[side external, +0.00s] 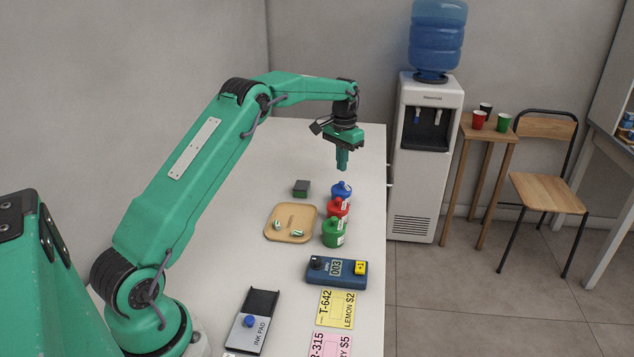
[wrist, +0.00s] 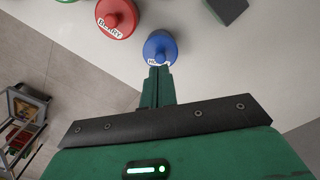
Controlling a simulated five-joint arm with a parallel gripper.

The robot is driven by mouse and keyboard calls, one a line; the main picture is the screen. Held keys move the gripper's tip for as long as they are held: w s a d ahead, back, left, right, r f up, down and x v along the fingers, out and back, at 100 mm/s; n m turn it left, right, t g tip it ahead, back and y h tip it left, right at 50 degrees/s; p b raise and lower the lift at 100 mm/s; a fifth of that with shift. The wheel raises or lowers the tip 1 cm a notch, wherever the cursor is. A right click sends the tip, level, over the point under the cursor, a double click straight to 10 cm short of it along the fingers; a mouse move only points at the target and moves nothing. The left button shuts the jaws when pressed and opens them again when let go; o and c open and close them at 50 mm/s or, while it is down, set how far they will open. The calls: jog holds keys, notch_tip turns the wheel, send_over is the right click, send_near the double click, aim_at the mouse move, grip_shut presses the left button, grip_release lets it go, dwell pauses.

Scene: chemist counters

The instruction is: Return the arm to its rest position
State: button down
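My arm reaches out over the white counter (side external: 265,170). My gripper (side external: 342,168) points down above the far part of the counter, just over the blue bottle (side external: 341,190), with a small gap between them in the side view. Its fingers are together with nothing visible between them. In the wrist view, the gripper's fingertips (wrist: 158,72) overlap the lower edge of the blue bottle (wrist: 160,46).
A red bottle (side external: 338,208) and green bottle (side external: 333,233) stand nearer. A tan tray (side external: 272,228) holds small pieces. A dark block (side external: 301,188), blue counter device (side external: 337,271), ink pad (side external: 252,335), yellow card (side external: 335,309) and pink card (side external: 331,345) lie around. A water dispenser (side external: 424,160) stands beyond.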

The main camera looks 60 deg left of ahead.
aim_at(341, 182)
jog(key=shift+f, duration=2.05)
jog(key=shift+r, duration=0.1)
jog(key=shift+r, duration=3.45)
jog(key=shift+r, duration=0.1)
